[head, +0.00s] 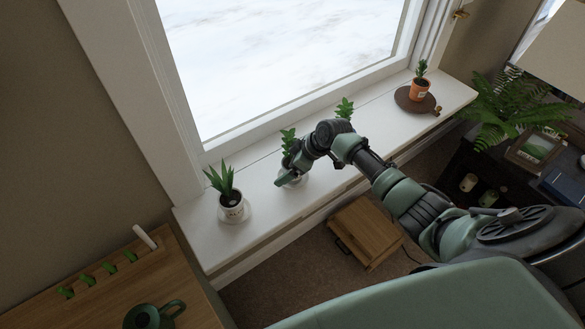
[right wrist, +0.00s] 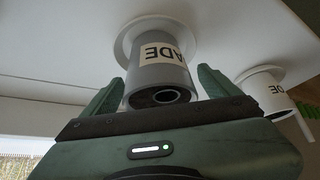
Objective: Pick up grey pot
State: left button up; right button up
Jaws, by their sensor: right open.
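The grey pot (right wrist: 158,72) shows in the right wrist view, with a pale label, on a round white saucer (right wrist: 124,45). My right gripper (right wrist: 157,90) is open, with one finger on each side of the grey pot. I cannot tell whether the fingers touch it. In the head view my right gripper (head: 289,181) is low over the windowsill and hides most of the pot there. A leafy green plant (head: 288,141) rises behind it. My left gripper is not in view.
A white pot (head: 232,211) with a spiky plant stands left on the white sill (head: 262,209). It also shows in the right wrist view (right wrist: 268,92). Another plant (head: 344,107) is partly behind my arm. A terracotta pot (head: 420,90) stands on a brown board. A wooden table (head: 110,285) is lower left.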

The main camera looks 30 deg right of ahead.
jog(key=c, duration=1.8)
jog(key=shift+r, duration=0.1)
jog(key=shift+c, duration=0.3)
jog(key=shift+d+r, duration=0.1)
